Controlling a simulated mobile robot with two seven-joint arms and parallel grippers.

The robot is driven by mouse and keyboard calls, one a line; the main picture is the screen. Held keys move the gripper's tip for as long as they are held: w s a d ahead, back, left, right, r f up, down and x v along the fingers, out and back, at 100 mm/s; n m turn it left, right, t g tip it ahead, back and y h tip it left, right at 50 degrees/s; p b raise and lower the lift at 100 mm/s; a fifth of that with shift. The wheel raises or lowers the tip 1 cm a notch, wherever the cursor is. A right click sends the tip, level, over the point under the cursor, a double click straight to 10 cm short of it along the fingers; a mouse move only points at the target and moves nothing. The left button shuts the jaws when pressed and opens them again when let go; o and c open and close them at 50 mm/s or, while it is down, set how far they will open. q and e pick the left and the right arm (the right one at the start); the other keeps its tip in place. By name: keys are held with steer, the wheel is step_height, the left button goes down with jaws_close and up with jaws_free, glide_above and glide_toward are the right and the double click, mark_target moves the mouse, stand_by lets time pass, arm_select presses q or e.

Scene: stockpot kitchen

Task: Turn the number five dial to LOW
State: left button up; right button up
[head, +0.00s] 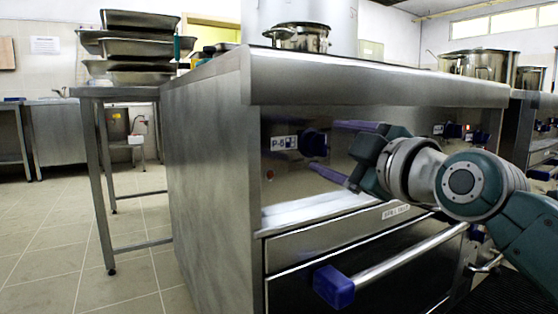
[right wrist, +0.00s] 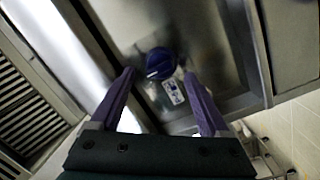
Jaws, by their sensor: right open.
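The number five dial (head: 313,142) is a dark blue knob on the steel front panel, beside a white label (head: 284,143) reading P-5. My right gripper (head: 324,147) is open, with its purple fingers pointing left towards the dial. In the right wrist view the dial (right wrist: 160,63) shows just beyond and between the open fingertips (right wrist: 159,73), with no clear contact. The label (right wrist: 173,92) also lies between the fingers there. I cannot read which setting the dial points to. My left gripper is not in view.
Another blue dial (head: 452,130) sits farther right on the panel. Below are an oven door with a bar handle (head: 410,258) and a blue handle end (head: 334,287). The worktop edge (head: 380,78) overhangs the panel. A pot (head: 300,38) stands above. Floor on the left is clear.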

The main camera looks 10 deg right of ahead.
mark_target(318, 144)
steer(key=shift+b+x, duration=0.5)
steer(key=shift+x, duration=0.75)
jaws_close()
